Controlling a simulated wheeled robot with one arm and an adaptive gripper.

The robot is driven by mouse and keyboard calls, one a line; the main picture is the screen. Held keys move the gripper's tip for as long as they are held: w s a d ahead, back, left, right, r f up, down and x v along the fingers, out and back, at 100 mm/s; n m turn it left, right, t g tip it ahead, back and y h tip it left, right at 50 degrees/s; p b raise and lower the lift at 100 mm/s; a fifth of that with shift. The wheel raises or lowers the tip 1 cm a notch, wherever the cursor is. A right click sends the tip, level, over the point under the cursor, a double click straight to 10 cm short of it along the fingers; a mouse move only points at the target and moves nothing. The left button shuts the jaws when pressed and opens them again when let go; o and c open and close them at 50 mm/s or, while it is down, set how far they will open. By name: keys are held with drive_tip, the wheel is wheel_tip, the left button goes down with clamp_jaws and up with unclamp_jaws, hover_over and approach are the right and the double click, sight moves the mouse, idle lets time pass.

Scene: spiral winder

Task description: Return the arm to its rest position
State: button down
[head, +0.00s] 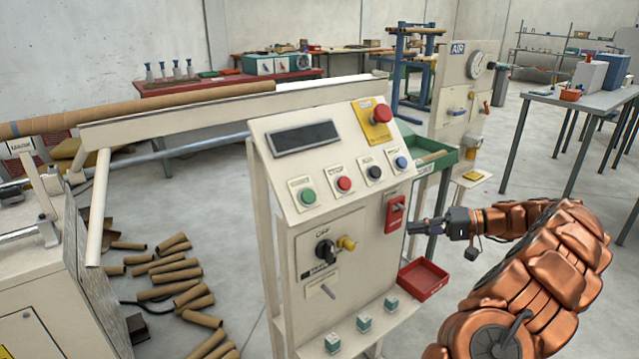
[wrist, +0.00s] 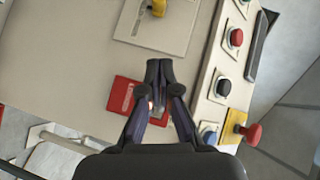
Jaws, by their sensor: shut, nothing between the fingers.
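My gripper (head: 418,227) is at the right side of the control cabinet, in front of the red switch box (head: 395,212) on its face. In the wrist view my gripper (wrist: 158,72) has its fingers together with nothing between them. The red switch box (wrist: 128,98) shows just behind and left of the fingers there; I cannot tell whether they touch it. My copper-coloured arm reaches in from the lower right of the head view, bent at the elbow.
The control cabinet (head: 345,228) stands close, with an emergency stop (head: 382,113) and several buttons. A red tray (head: 423,279) sits below my gripper. The air panel (head: 462,100) and a grey table (head: 590,98) stand behind. Cardboard tubes (head: 170,276) lie on the left floor.

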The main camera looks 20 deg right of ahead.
drive_tip(key=s+a+r+n+g+h, duration=0.1)
drive_tip(key=s+a+g, duration=0.2)
drive_tip(key=a, duration=0.7)
drive_tip(key=s+a+r+n+g+h, duration=0.1)
drive_tip(key=s+a+g, duration=0.15)
drive_tip(key=a, duration=0.85)
drive_tip(key=s+a+r+n+g+h, duration=0.15)
drive_tip(key=a+g, duration=0.25)
drive_tip(key=a, duration=0.6)
drive_tip(key=s+a+f+g+h, duration=0.1)
drive_tip(key=s+a+f+h, duration=0.15)
drive_tip(key=s, duration=0.35)
drive_tip(key=s+a+f+g+h, duration=0.1)
drive_tip(key=s+a, duration=0.2)
drive_tip(key=s, duration=0.3)
drive_tip(key=s+d+f+h, duration=0.2)
drive_tip(key=s+d+h, duration=0.1)
drive_tip(key=s, duration=0.4)
drive_tip(key=s+d+f+h, duration=0.2)
drive_tip(key=s+f+h, duration=0.1)
drive_tip(key=s, duration=0.3)
wheel_tip(320, 180, up, 21)
drive_tip(key=t+p, duration=0.1)
drive_tip(key=p, duration=1.8)
drive_tip(key=shift+r+n+p, duration=0.2)
drive_tip(key=shift+n+p, duration=0.15)
drive_tip(key=shift+s, duration=0.1)
